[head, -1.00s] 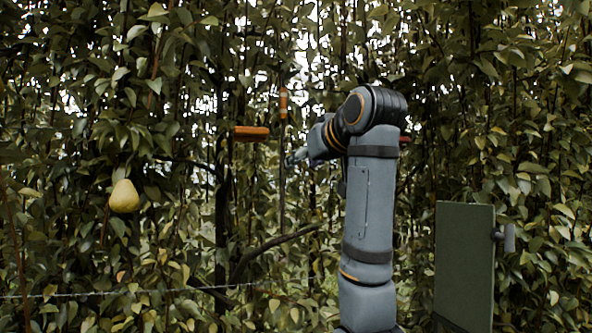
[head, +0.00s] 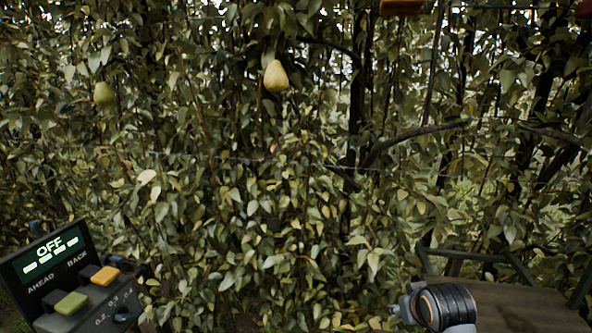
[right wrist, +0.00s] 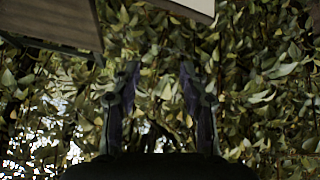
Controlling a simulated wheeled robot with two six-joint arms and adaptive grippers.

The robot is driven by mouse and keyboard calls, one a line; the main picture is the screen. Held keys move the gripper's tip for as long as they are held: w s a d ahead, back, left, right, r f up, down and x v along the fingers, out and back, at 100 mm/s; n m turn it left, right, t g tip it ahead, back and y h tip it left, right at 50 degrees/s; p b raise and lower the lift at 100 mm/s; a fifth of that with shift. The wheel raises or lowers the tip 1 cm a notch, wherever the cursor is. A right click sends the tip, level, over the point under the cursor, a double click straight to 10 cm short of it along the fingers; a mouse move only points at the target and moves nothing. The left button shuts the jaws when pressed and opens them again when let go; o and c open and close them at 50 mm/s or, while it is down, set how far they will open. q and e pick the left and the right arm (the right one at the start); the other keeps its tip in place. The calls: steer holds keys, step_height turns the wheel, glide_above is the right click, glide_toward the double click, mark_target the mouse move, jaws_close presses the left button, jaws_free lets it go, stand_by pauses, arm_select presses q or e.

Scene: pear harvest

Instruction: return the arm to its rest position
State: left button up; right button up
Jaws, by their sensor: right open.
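My right arm shows only as a grey and black joint low at the right of the head view. My right gripper (right wrist: 158,78) is in the right wrist view, its two dark fingers apart with nothing between them and leaves behind. It cannot be made out in the head view. My left gripper is in neither view. A yellow-green pear (head: 276,76) hangs in the foliage at upper centre of the head view. A greener pear (head: 104,94) hangs further left.
A control box (head: 70,275) with a screen reading OFF and green and orange buttons stands at lower left. A brown flat board (head: 525,305) lies at lower right, by the arm. A branch (head: 410,138) and a thin wire cross the dense leaves.

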steer(key=s+a+f+g, duration=0.1)
steer(key=s+f+g, duration=0.1)
steer(key=s+f, duration=0.75)
steer(key=s+a+f+g, duration=0.15)
steer(key=s+f, duration=0.45)
steer(key=s, duration=0.7)
steer(key=s+d+f+g+b, duration=0.1)
steer(key=d+f+b, duration=0.1)
steer(key=f, duration=1.3)
steer(key=s+d+f+g+b, duration=0.1)
steer(key=f+b, duration=0.1)
steer(key=f, duration=1.3)
steer(key=s+d+f+g+b, duration=0.1)
steer(key=s+f+b, duration=0.2)
steer(key=s+f, duration=1.6)
steer(key=shift+d+f+m+b, duration=0.25)
steer(key=shift+f+m+b, duration=0.1)
steer(key=shift+f, duration=0.15)
